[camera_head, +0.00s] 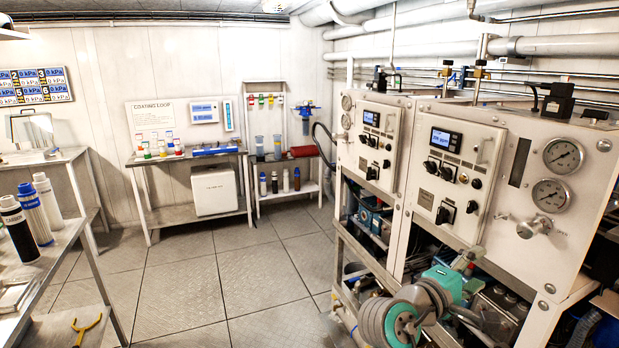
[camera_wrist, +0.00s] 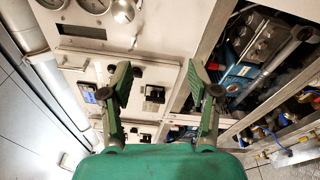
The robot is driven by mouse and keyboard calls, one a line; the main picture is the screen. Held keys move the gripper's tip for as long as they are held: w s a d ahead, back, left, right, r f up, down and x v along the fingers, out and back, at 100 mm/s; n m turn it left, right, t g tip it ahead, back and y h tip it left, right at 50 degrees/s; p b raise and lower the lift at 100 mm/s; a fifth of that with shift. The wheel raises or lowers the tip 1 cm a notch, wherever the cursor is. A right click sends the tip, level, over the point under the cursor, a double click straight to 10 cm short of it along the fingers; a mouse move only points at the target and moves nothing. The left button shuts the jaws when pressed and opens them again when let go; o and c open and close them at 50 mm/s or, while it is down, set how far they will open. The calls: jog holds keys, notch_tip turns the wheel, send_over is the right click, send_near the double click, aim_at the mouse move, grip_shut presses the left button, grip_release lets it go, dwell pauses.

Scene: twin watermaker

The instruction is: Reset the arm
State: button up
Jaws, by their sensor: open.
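My gripper (camera_head: 468,260) shows at the lower right of the head view, beyond my grey and teal arm links, in front of the right white control panel (camera_head: 455,165) and near its lower edge. In the wrist view my gripper (camera_wrist: 162,84) has its two green fingers spread wide apart, with nothing between them. Behind the fingers are the white panel face (camera_wrist: 155,73) with black knobs and the open frame under it. The fingertips seem apart from the panel; the exact distance is unclear.
Pressure gauges (camera_head: 564,155) and a valve handle (camera_head: 534,227) stick out on the panel's right. Pumps and pipes fill the frame below. A bench with bottles (camera_head: 47,200) stands at left, shelves at the back wall. The tiled floor (camera_head: 210,280) between is clear.

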jog(key=s+a+f+n+t+y, duration=0.2)
jog(key=f+t+y, duration=0.1)
jog(key=f, duration=0.7)
jog(key=s+a+f+n+t+y, duration=0.1)
jog(key=s+a+f+t+y, duration=0.15)
jog(key=f, duration=0.65)
jog(key=s+a+f+y, duration=0.4)
jog(key=s+f+y, duration=0.2)
jog(key=s+f, duration=0.45)
jog(key=s+a+f+m+y, duration=0.1)
jog(key=s+a+m+y, duration=0.15)
jog(key=s, duration=0.95)
jog(key=s+a+f+m+y, duration=0.1)
jog(key=s+a+m+y, duration=0.2)
jog(key=s, duration=0.8)
jog(key=s+r+m+h, duration=0.1)
jog(key=s+r+m, duration=0.4)
jog(key=s, duration=0.3)
jog(key=shift+t, duration=0.35)
jog(key=shift+a+m, duration=0.1)
jog(key=shift+m, duration=0.15)
